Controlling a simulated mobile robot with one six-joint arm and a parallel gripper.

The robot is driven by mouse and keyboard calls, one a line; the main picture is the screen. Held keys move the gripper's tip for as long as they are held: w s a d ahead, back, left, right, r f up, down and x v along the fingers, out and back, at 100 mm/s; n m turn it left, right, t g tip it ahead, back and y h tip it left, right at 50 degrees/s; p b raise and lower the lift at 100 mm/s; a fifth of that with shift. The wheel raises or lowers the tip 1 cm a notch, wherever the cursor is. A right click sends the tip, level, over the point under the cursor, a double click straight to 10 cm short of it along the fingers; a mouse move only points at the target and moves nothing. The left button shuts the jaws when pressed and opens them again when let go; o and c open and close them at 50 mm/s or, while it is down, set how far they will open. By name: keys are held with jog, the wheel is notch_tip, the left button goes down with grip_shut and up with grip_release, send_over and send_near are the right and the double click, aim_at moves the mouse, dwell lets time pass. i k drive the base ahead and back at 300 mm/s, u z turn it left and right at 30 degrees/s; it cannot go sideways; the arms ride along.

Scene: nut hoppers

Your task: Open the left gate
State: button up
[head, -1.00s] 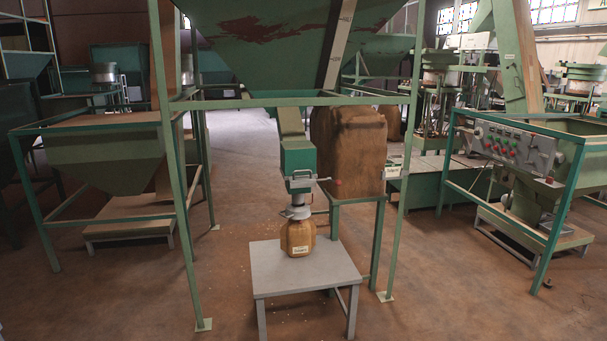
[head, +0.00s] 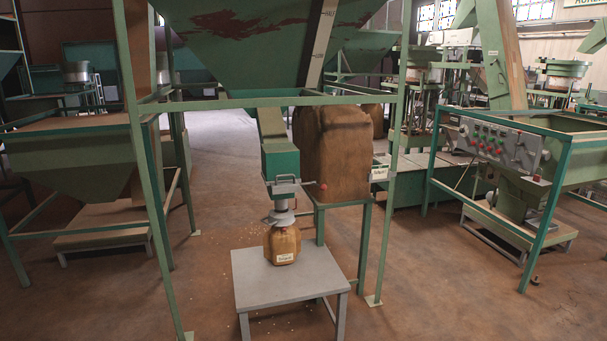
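A large green hopper (head: 245,45) hangs in a green frame at the centre of the head view. Below it a chute ends in a green box-shaped outlet (head: 281,160) with a metal handle bar in front. A thin lever with a red knob (head: 322,186) sticks out to its right. I cannot tell whether the gate in the outlet is open or shut. A brown jar (head: 282,240) with a label stands upright under the outlet's spout, on a grey table (head: 290,283). My gripper is not in view.
A brown sack-like block (head: 332,155) stands on a green stand right of the outlet. Green frame posts (head: 150,200) rise on both sides. A control panel (head: 503,146) with buttons stands at the right. The floor in front, right of the grey table, is clear.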

aim_at(286, 187)
jog(key=z, duration=0.1)
jog(key=i, duration=1.15)
jog(key=u, duration=0.5)
